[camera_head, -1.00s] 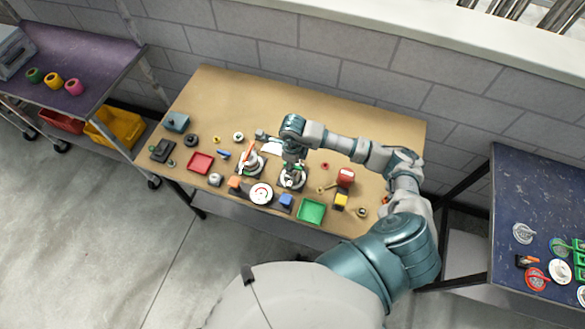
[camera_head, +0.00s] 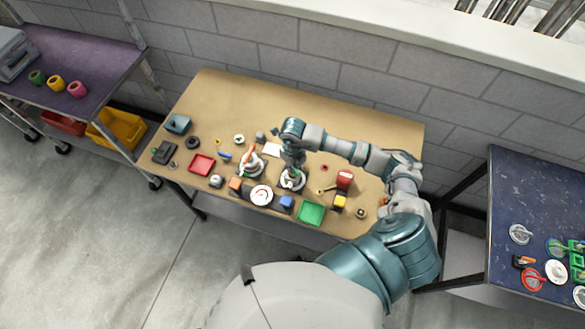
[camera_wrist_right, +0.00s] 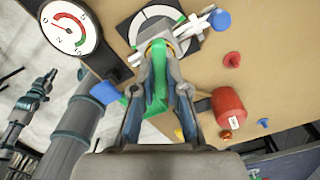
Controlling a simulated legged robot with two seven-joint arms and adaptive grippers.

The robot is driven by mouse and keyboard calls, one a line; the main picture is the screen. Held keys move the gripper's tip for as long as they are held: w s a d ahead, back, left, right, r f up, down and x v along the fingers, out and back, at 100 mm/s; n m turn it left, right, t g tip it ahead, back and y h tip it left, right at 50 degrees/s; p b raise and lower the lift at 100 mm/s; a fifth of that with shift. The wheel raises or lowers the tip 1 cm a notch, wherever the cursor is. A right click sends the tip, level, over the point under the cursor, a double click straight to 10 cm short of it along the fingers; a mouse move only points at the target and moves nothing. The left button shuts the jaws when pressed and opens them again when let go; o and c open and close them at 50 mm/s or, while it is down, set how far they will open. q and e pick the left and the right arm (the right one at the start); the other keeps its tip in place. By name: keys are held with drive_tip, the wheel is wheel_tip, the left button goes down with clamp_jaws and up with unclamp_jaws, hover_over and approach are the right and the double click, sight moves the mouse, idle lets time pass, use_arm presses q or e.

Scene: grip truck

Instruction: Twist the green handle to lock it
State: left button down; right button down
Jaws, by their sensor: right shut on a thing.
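The green handle (camera_wrist_right: 157,88) sits over a round black-and-white dial (camera_wrist_right: 150,18) in the right wrist view. My right gripper (camera_wrist_right: 160,58) is shut on the green handle, its two fingers on either side of it. In the head view the right gripper (camera_head: 291,172) points down onto this dial (camera_head: 293,183) on the tan table, and hides much of the handle. A second dial with an orange-red handle (camera_head: 247,158) stands to its left. My left gripper is not in view.
A white gauge with a red arc (camera_wrist_right: 68,27) stands beside the dial. A red cylinder (camera_wrist_right: 228,107), a blue block (camera_head: 286,201), a green tray (camera_head: 311,213) and a red tray (camera_head: 202,164) are nearby on the table (camera_head: 350,115). The table's back right is clear.

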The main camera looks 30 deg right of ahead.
drive_tip(key=m+p, duration=0.1)
drive_tip(key=m, duration=0.2)
drive_tip(key=shift+s+f+m, duration=0.1)
drive_tip(key=shift+s+m, duration=0.05)
drive_tip(key=shift+m, duration=0.15)
drive_tip(key=m+p, duration=0.1)
drive_tip(key=m, duration=0.2)
drive_tip(key=shift+m+p, duration=0.35)
drive_tip(key=shift+m, duration=0.05)
drive_tip(key=m+p, duration=0.1)
drive_tip(key=m, duration=0.1)
drive_tip(key=shift+m, duration=0.4)
drive_tip(key=m+p, duration=0.2)
drive_tip(key=m, duration=0.2)
drive_tip(key=shift+s, duration=0.1)
drive_tip(key=shift+f+m, duration=0.15)
drive_tip(key=shift+m, duration=0.15)
drive_tip(key=c, duration=1.1)
unclamp_jaws()
drive_tip(key=shift+d, duration=0.1)
